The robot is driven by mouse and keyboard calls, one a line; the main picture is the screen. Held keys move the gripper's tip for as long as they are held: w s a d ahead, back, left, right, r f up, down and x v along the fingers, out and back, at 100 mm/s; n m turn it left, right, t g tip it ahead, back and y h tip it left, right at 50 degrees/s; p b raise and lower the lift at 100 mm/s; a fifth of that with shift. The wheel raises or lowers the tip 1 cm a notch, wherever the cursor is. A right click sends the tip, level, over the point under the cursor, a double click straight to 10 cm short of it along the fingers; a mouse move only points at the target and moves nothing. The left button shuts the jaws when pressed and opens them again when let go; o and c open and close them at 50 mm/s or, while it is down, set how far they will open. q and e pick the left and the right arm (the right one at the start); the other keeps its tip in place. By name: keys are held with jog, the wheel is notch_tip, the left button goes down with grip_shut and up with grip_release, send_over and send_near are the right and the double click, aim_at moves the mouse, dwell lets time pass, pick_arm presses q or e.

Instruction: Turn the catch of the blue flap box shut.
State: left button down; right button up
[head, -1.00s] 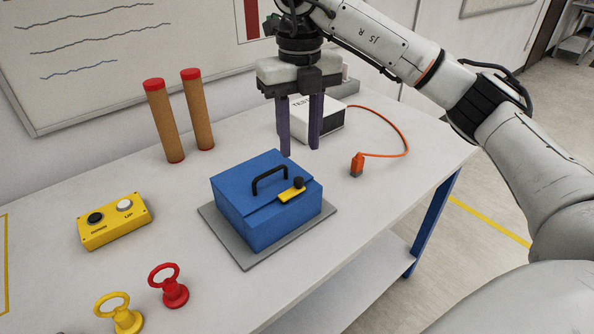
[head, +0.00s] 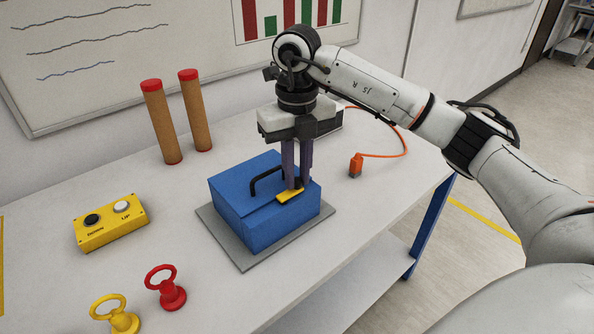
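The blue flap box (head: 250,212) stands on a grey plate on the table with its flap lying down and a black handle (head: 266,180) on top. Its yellow catch (head: 289,196) lies on the top near the right end, slanting along the flap's front edge. My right gripper (head: 298,186) points straight down onto the catch's far end. Its two purple fingers stand close together at the black knob, with only a narrow gap, and they mostly hide the knob. My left gripper is not in view.
A yellow button box (head: 110,222) stands to the left. Red (head: 165,288) and yellow (head: 117,314) ring-handled pieces stand in front. Two brown posts (head: 162,122) with red tops rise behind. An orange plug (head: 356,166) with a cable lies to the right.

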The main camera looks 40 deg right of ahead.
grip_shut()
jog(key=shift+w+n, duration=0.1)
jog(key=shift+n, duration=0.2)
jog(key=n, duration=0.1)
jog(key=w+n, duration=0.1)
jog(key=shift+a+n, duration=0.1)
jog(key=shift+n, duration=0.2)
jog(key=shift+w+a+n, duration=0.2)
jog(key=shift+w+n, duration=0.05)
jog(key=shift+n, duration=0.75)
jog(key=shift+w+a+n, duration=0.15)
jog(key=shift+w+n, duration=0.1)
jog(key=shift+n, duration=0.75)
jog(key=o, duration=0.7)
grip_release()
